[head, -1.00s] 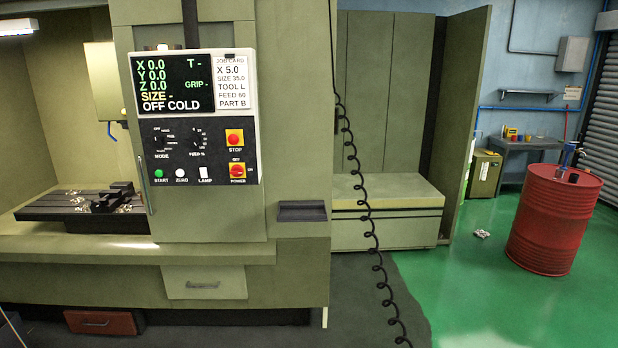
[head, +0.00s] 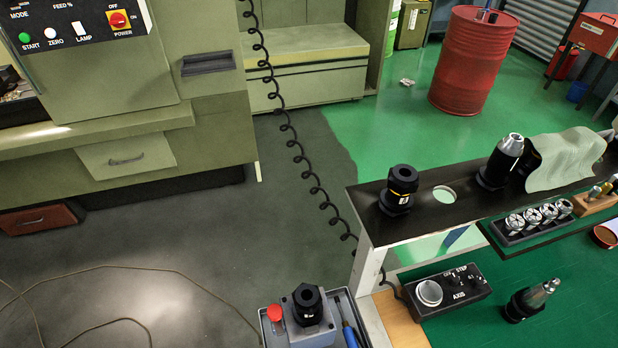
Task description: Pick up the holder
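Several black tool holders are in the head view, and I cannot tell which one the task means. One holder (head: 402,190) with a thin yellow ring stands on the dark shelf (head: 375,222) at its left end. Another holder (head: 501,163) with a silver tip stands farther right on that shelf. A third holder (head: 531,300) with a pointed silver end is on the green mat (head: 455,329). A fourth black holder (head: 307,303) sits in a grey block at the bottom. Neither of my grippers is in view.
A pale cloth (head: 565,158) drapes over the shelf. A rack of collets (head: 532,221) and a pendant box (head: 445,289) with a coiled cable are nearby. A red drum (head: 473,62) stands behind. Floor at left is mostly clear.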

